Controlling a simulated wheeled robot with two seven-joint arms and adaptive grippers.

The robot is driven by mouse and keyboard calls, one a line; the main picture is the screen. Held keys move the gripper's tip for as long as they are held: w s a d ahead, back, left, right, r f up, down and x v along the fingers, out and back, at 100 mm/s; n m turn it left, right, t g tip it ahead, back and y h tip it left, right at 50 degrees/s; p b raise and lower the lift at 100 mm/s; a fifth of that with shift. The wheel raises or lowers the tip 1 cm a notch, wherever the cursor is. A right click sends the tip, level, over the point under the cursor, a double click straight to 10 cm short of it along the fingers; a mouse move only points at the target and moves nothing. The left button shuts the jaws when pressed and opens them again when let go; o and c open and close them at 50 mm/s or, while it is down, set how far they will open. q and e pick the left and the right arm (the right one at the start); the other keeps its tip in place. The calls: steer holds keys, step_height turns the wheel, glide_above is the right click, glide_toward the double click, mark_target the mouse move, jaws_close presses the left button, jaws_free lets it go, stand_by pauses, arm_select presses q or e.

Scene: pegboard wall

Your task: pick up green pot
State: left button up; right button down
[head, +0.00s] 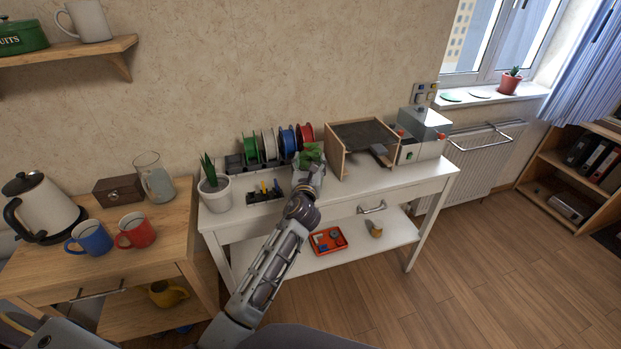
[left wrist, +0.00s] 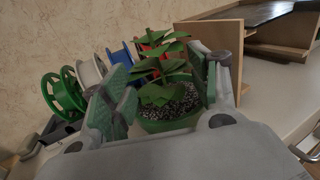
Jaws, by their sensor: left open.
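The green pot (left wrist: 172,124) holds dark soil and a plant with broad green leaves (left wrist: 158,68). It stands on the white table among the things near the wall. In the left wrist view my left gripper (left wrist: 166,92) is open, with one green-padded finger on each side of the plant and pot. I cannot tell whether either finger touches the pot. In the head view my left gripper (head: 310,164) reaches the table and hides most of the pot; green leaves (head: 312,152) show there. My right gripper is not in view.
Coloured spools (head: 287,141) stand behind the pot. A wooden box (head: 337,156) with a dark top is close on the right. A white pot with a spiky plant (head: 215,193) and a dark tool holder (head: 262,196) are to the left.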

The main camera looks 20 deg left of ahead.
arm_select(q)
steer(key=shift+x, duration=1.45)
steer(key=shift+f, duration=0.15)
steer(key=shift+c, duration=0.3)
jaws_close()
